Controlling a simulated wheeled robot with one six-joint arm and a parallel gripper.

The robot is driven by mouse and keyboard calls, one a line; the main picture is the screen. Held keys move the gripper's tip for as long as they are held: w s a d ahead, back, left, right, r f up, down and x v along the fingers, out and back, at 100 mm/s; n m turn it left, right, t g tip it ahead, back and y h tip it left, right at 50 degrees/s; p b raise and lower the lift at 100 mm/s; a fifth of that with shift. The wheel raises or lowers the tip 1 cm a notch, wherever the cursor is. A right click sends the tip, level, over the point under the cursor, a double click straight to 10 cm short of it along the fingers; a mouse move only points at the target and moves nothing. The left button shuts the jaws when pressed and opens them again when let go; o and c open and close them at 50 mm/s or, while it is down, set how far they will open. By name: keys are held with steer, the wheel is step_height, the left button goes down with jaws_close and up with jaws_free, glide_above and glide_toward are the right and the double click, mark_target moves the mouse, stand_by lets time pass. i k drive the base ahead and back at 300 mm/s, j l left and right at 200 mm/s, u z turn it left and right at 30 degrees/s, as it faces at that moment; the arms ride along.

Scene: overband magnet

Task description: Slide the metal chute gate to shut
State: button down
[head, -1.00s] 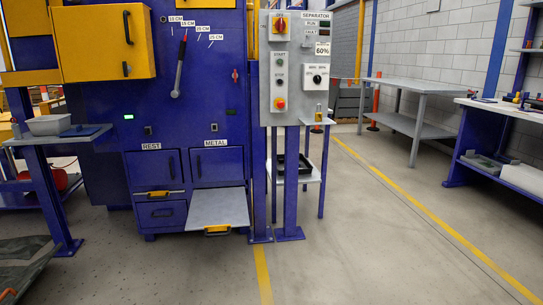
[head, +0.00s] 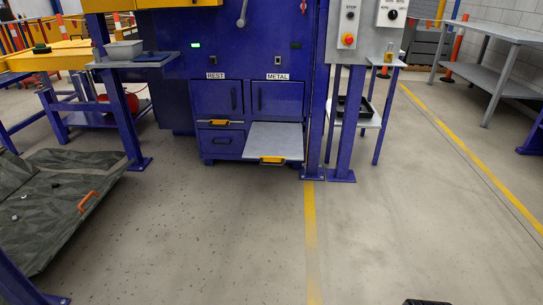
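The metal chute gate (head: 273,140) is a flat grey plate with a yellow handle (head: 272,160) on its front edge. It sticks out well towards me from the blue machine, below the METAL label and the blue METAL door (head: 277,98). To its left, under the REST door (head: 216,98), another yellow handle (head: 220,123) sits close against the machine front. My gripper is not recognisable in view. Only a small dark piece shows at the bottom edge, right of centre, and I cannot tell what it is. Nothing touches the gate.
A blue post (head: 347,125) carrying the grey control panel (head: 360,35) stands right of the gate. A side table (head: 150,60) with a grey bin stands left. A dark green crumpled sheet (head: 60,200) fills the left foreground. The floor (head: 235,230) before the gate is clear.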

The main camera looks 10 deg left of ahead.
mark_target(276, 143)
steer(key=i+j, duration=0.35)
steer(key=i, duration=0.3)
steer(key=i+j+z, duration=0.1)
steer(key=i+j, duration=0.3)
steer(key=i, duration=0.2)
steer(key=i+j+z, duration=0.1)
steer(key=i+j, duration=0.3)
steer(key=i, duration=0.2)
